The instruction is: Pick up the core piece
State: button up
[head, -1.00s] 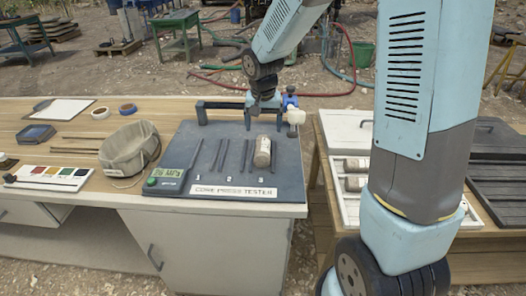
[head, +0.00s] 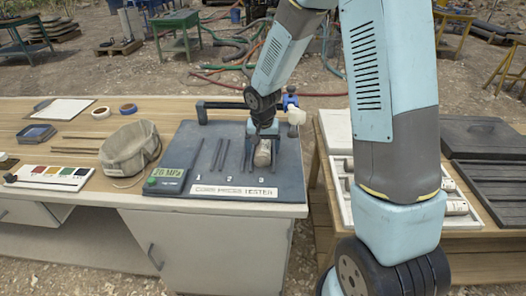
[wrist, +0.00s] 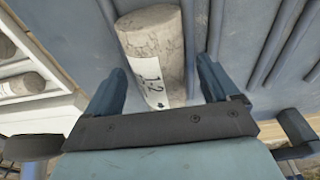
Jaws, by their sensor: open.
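The core piece (head: 263,153) is a grey stone cylinder lying at slot 3 of the dark core press tester (head: 215,183). In the wrist view the core piece (wrist: 155,45) has a white label reading "1.2". My gripper (head: 262,138) is over the core piece from above. In the wrist view my gripper (wrist: 158,90) is open, with one blue finger on each side of the core's labelled near end. I cannot tell whether either finger touches it.
The tester's green display (head: 165,172) reads about 26 MPa. A canvas bag (head: 129,148) and a colour chart (head: 50,177) stand left on the bench. A white core tray (head: 345,195) with more cores is right.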

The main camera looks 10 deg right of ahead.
grip_shut()
dwell(0.9)
